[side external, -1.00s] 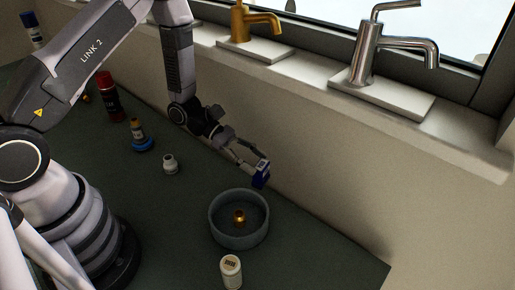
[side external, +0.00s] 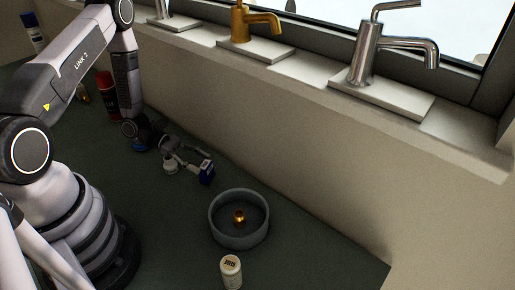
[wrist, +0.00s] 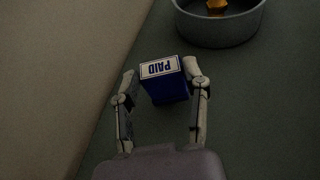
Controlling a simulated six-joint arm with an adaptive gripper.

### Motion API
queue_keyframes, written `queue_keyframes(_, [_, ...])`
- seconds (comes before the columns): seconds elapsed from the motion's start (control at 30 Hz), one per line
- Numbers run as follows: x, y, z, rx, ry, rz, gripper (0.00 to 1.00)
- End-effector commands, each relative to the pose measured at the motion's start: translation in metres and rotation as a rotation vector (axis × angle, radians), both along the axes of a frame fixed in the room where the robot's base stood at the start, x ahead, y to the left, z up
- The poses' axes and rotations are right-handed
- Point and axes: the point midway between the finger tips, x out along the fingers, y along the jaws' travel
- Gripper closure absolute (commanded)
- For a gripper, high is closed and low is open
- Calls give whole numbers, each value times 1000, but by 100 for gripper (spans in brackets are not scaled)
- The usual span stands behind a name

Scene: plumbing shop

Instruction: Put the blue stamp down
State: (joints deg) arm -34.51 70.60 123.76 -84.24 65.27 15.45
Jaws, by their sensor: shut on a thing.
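The blue stamp (side external: 207,174) has a white label on top. In the wrist view the stamp (wrist: 168,92) sits between my two fingers, and its label reads "PAID", upside down in the picture. My gripper (side external: 197,167) is shut on the stamp's sides, and it also shows in the wrist view (wrist: 163,74). The stamp is low, close to the dark green bench (side external: 165,225), left of and behind the grey bowl. I cannot tell whether its underside touches the bench.
The grey round bowl (side external: 215,229) holds a brass fitting (side external: 239,217). A white-labelled container (side external: 231,272) stands in front of it. A red can (side external: 106,98) stands further back. The wall and sill with taps run behind.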

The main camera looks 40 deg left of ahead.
Motion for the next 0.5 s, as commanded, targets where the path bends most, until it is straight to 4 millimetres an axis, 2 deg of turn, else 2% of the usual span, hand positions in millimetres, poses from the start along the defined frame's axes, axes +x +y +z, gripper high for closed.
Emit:
queue_keyframes(0.1, [0,0,-10,0,0,0,91])
queue_keyframes(0.47, [0,0,-13,0,-1,0,91])
queue_keyframes(0.5, [0,0,-13,0,-1,0,50])
